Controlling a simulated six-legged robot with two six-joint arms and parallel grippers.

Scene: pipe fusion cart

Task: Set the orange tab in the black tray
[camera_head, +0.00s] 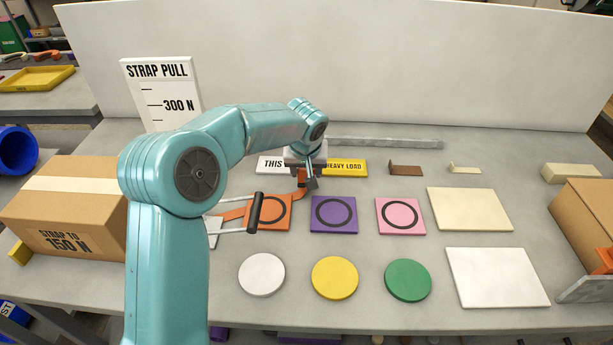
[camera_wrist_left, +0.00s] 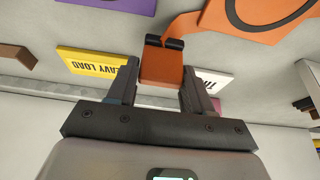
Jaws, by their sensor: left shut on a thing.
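The orange tab (camera_head: 301,178) is the end of an orange strap (camera_head: 234,215) that runs back toward the left. My left gripper (camera_head: 306,182) is shut on the tab, above the bench between the orange square and the yellow label. I cannot make out a black tray in either view. My right gripper is not in view.
A cardboard box (camera_head: 75,200) is at the left. Coloured squares and discs lie in rows. A metal bar (camera_head: 385,142) lies behind. A white wall closes the back.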

